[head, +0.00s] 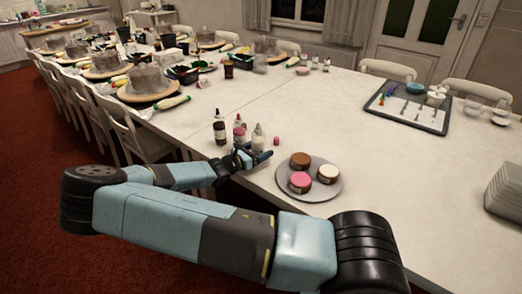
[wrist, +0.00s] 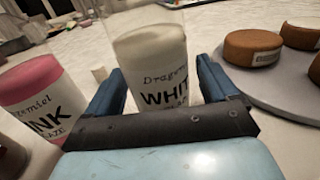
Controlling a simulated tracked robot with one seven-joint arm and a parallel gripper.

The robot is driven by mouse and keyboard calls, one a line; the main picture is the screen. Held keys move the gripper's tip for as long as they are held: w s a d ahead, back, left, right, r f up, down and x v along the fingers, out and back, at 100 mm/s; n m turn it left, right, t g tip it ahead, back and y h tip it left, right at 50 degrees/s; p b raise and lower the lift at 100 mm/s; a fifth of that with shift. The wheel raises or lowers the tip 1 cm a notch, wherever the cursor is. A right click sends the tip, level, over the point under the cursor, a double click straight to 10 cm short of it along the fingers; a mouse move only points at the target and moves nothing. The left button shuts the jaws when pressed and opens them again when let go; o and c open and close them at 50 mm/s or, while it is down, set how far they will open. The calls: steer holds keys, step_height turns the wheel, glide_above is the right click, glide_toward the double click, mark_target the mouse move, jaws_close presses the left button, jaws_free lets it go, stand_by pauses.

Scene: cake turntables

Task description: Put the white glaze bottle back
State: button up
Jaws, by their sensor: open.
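The white glaze bottle (head: 258,138) stands upright near the table's front edge, at the right end of a short row of bottles. In the wrist view the white glaze bottle (wrist: 155,62) stands between my two blue fingers, its label partly readable. My gripper (head: 254,153) is open around the lower part of the bottle; its fingers also show in the wrist view (wrist: 161,68). A gap shows between the left finger and the bottle; I cannot tell whether the right finger touches it.
The pink glaze bottle (wrist: 40,98) is close on the left, also in the head view (head: 239,134). A dark bottle (head: 219,131) stands beyond it. A pink cap-like piece (head: 277,141) and a grey plate (head: 328,188) of small cakes are to the right. Clear table lies behind.

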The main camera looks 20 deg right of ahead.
steer(key=v, duration=1.1)
steer(key=shift+r, duration=0.1)
steer(key=s+d+r+m+g+y, duration=0.1)
steer(key=d+m+g, duration=0.1)
steer(key=s+d+r+m+g+y, duration=0.1)
steer(key=s+m+g, duration=0.1)
steer(key=m, duration=0.1)
steer(key=s+d+r+m+g+y, duration=0.2)
steer(key=g, duration=0.1)
steer(key=shift+s+d+r+m, duration=0.15)
steer(key=shift+s+d+m, duration=0.05)
steer(key=shift+d+m, duration=0.1)
steer(key=s+d+r+m+y, duration=0.2)
steer(key=s+r+m+y, duration=0.25)
steer(key=r, duration=0.35)
steer(key=s+d+r+m+t+y, duration=0.1)
steer(key=s+r+m+y, duration=0.2)
steer(key=s+r, duration=0.45)
steer(key=s+d+r+m+y, duration=0.2)
steer(key=s+r+m+y, duration=0.15)
steer(key=r, duration=0.65)
steer(key=s+r+m+t+y, duration=0.1)
steer(key=s+r+m+t, duration=0.3)
steer(key=s+r, duration=0.3)
steer(key=shift+s+a+r, duration=0.15)
steer(key=shift+s+r, duration=0.1)
steer(key=shift+s, duration=1.75)
